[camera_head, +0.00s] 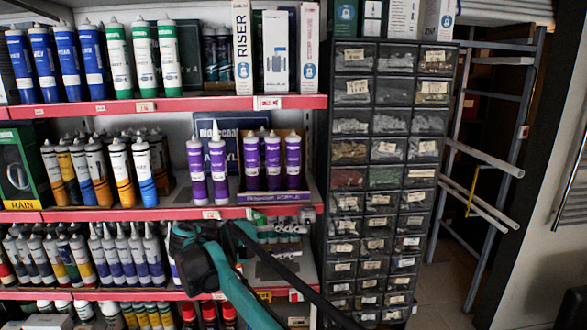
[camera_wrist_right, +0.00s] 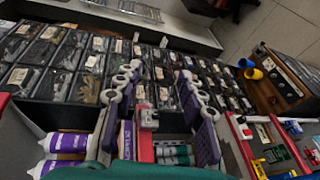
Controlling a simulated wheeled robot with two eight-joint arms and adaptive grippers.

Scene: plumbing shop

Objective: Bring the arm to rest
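My right arm, teal and black, comes up from the bottom of the head view. Its right gripper (camera_head: 211,234) is in front of the lower shelf rows, left of the drawer cabinet. In the right wrist view the two fingers of the right gripper (camera_wrist_right: 159,76) stand apart, with nothing between them but the background. I see nothing held. My left gripper is not in the head view.
Red-edged shelves (camera_head: 150,213) hold several rows of tubes, including purple-labelled tubes (camera_head: 218,160). A dark drawer cabinet (camera_head: 322,190) stands right of them. A metal rack with pipes (camera_head: 487,157) is farther right, with some bare floor (camera_head: 440,275) before it.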

